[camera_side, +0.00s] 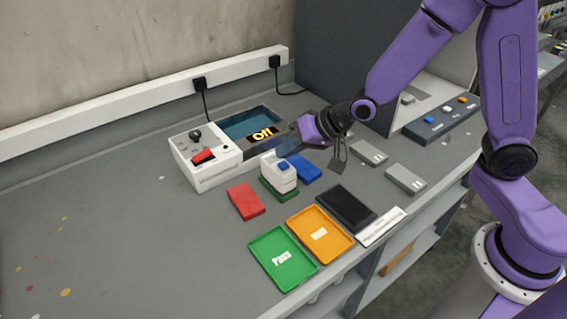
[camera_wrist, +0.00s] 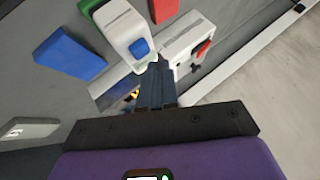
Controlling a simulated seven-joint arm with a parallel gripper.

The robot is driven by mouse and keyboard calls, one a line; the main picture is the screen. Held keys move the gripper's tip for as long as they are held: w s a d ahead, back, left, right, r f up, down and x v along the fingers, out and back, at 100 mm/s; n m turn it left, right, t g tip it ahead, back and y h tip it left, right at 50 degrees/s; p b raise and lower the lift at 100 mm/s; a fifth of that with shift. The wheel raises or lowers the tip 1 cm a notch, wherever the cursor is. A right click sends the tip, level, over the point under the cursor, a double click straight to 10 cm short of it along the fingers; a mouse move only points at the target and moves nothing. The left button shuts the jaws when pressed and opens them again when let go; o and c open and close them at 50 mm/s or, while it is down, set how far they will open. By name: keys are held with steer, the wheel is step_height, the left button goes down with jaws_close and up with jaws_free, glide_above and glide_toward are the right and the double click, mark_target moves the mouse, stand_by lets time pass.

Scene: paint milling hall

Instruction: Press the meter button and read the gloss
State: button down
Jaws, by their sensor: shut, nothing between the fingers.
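The white meter (camera_side: 278,172) stands upright on a green panel (camera_side: 285,196) in the middle of the bench. Its blue button (camera_side: 283,166) is on top; the button also shows in the wrist view (camera_wrist: 140,48). No gloss number is legible. My gripper (camera_side: 286,147) is shut and empty, behind and slightly above the meter in the side view. In the wrist view its fingertips (camera_wrist: 158,64) appear close beside the button; I cannot tell whether they touch anything.
A white box (camera_side: 207,170) with a red switch stands left of the meter. Red (camera_side: 246,201) and blue (camera_side: 305,168) panels lie near it. A green "Pass" tray (camera_side: 262,256), orange tray (camera_side: 338,240) and black pad (camera_side: 347,208) lie in front.

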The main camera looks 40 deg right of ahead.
mark_target(288, 164)
steer(key=shift+f, duration=0.1)
stand_by(0.3)
steer(key=shift+f, duration=0.35)
steer(key=shift+f, duration=0.45)
stand_by(0.7)
steer(key=shift+r, duration=0.9)
steer(key=shift+r, duration=2.5)
